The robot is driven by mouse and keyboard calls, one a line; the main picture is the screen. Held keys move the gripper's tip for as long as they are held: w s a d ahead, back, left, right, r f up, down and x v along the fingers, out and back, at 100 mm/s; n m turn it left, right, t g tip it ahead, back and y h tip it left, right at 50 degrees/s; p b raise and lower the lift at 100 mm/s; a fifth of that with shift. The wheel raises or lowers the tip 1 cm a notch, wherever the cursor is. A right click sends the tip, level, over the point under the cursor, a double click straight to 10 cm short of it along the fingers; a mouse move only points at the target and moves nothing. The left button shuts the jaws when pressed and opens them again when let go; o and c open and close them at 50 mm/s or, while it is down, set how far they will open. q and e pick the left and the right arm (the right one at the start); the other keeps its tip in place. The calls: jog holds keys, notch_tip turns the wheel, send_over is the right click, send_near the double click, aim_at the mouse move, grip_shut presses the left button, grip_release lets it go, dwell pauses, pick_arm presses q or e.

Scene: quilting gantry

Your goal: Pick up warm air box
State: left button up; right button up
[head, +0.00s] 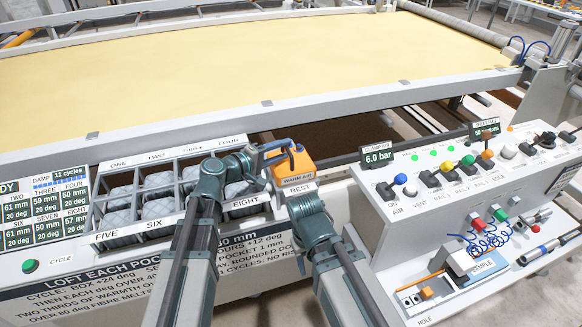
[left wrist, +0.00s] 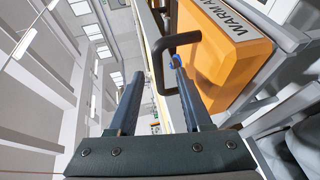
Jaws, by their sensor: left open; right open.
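The warm air box (head: 297,163) is orange with a grey label plate and sits on the rest at the right end of the pocket frame. It also shows in the left wrist view (left wrist: 228,62), with a dark bar handle (left wrist: 160,62) on its side. My left gripper (head: 277,150) is open at the box's left side. In the left wrist view its two fingers (left wrist: 158,76) stand apart, with the handle near and between their tips; contact cannot be told. My right gripper (head: 293,196) is low in front of the rest, open; its fingers are mostly hidden by its own wrist.
The pocket frame (head: 150,190) with several grey pockets lies left of the box. A control console (head: 400,205) with levers and buttons stands to the right. The gantry rail (head: 250,110) and yellow quilt (head: 240,60) lie behind.

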pick_arm(q)
jog(key=shift+x, duration=1.2)
grip_shut()
jog(key=shift+s, duration=0.1)
